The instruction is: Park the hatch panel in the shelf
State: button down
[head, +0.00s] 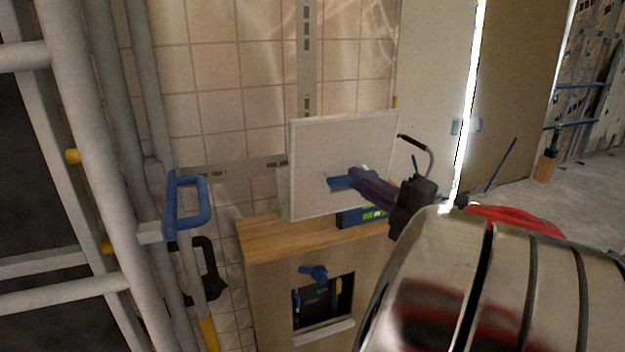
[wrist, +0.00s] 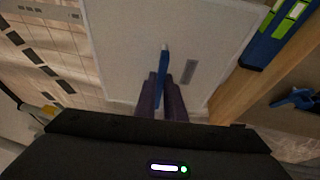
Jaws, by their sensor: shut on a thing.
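The hatch panel (head: 315,145) is a flat, pale grey square with a blue handle (head: 340,183). It is upright, slightly tilted, over the left part of the wooden top in the head view. My gripper (head: 352,179) is shut on the blue handle, its purple fingers on either side of it. The wrist view shows the panel face (wrist: 125,45) and the handle (wrist: 164,65) between the fingers (wrist: 160,92). I cannot tell whether the panel's lower edge touches the wood. No shelf is clearly identifiable; the wooden cabinet (head: 265,275) has a square opening (head: 322,302) in its front.
A blue knob (head: 313,272) sits above the opening. Grey pipes (head: 95,165) and a blue handle bar (head: 188,202) stand at left. A tiled wall (head: 225,110) is behind.

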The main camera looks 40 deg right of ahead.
jog(key=shift+w+r, duration=0.1)
jog(key=w+d+f, duration=0.2)
jog(key=w+d, duration=0.1)
jog(key=w, duration=0.9)
jog(key=shift+d, duration=0.25)
dwell(1.0)
jog(key=shift+w+d+r+m+g, duration=0.3)
jog(key=shift+w+r+g, duration=0.25)
jog(key=shift+w+g, duration=0.15)
dwell(0.8)
jog(key=shift+a+f, duration=0.1)
jog(key=shift+f, duration=1.8)
dwell(2.1)
